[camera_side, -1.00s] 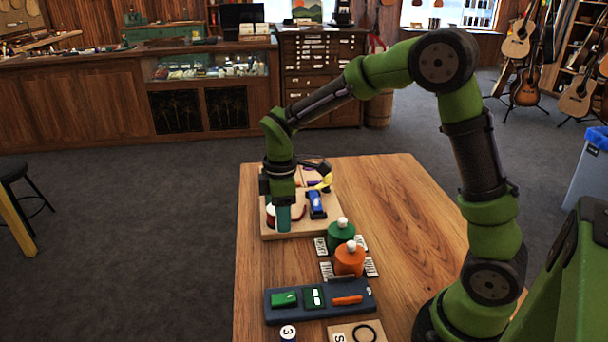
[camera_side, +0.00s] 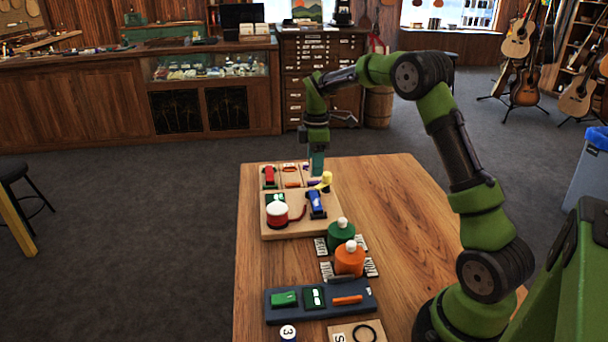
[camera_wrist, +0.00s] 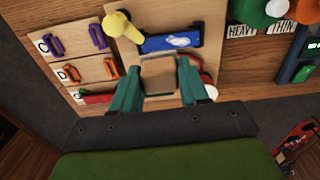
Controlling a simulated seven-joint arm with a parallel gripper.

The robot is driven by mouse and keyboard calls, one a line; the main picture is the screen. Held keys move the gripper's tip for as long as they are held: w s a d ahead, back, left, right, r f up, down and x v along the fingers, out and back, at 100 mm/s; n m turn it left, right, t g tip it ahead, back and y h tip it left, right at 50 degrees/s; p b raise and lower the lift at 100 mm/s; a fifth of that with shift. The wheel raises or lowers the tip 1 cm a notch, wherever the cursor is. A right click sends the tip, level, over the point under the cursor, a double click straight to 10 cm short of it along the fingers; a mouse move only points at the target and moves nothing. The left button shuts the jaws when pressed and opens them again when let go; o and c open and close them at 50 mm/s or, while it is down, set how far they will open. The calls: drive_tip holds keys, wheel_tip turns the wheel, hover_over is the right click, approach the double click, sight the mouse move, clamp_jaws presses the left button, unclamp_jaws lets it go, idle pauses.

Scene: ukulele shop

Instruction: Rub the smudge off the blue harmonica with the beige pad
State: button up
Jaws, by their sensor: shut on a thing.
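The blue harmonica (camera_side: 316,204) lies on a pale wooden board (camera_side: 292,233), beside a yellow piece (camera_side: 326,180). In the wrist view the harmonica (camera_wrist: 170,42) has a whitish smudge on its upper face. My gripper (camera_side: 317,172) is above the far end of the board, apart from the harmonica. In the wrist view the beige pad (camera_wrist: 159,74) sits between its two teal fingers, which are shut on it. The pad is hard to make out in the side view.
A red and white round pot (camera_side: 277,214) stands left of the harmonica. A lettered tray (camera_wrist: 72,47) with coloured pieces lies behind. Green (camera_side: 341,236) and orange (camera_side: 349,260) bottles and a dark blue tray (camera_side: 320,300) are in front. The table's right side is bare.

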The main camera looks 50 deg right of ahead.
sight(315, 196)
wheel_tip(315, 196, down, 7)
drive_tip(key=shift+f, duration=0.2)
drive_tip(key=shift+s+a, duration=0.5)
drive_tip(key=shift+a, duration=0.1)
drive_tip(key=shift+c, duration=0.4)
drive_tip(key=shift+s+a, duration=1.6)
drive_tip(key=shift+s, duration=0.05)
drive_tip(key=shift+w+d, duration=2.1)
drive_tip(key=shift+w+d+r, duration=0.1)
drive_tip(key=shift+r, duration=3.95)
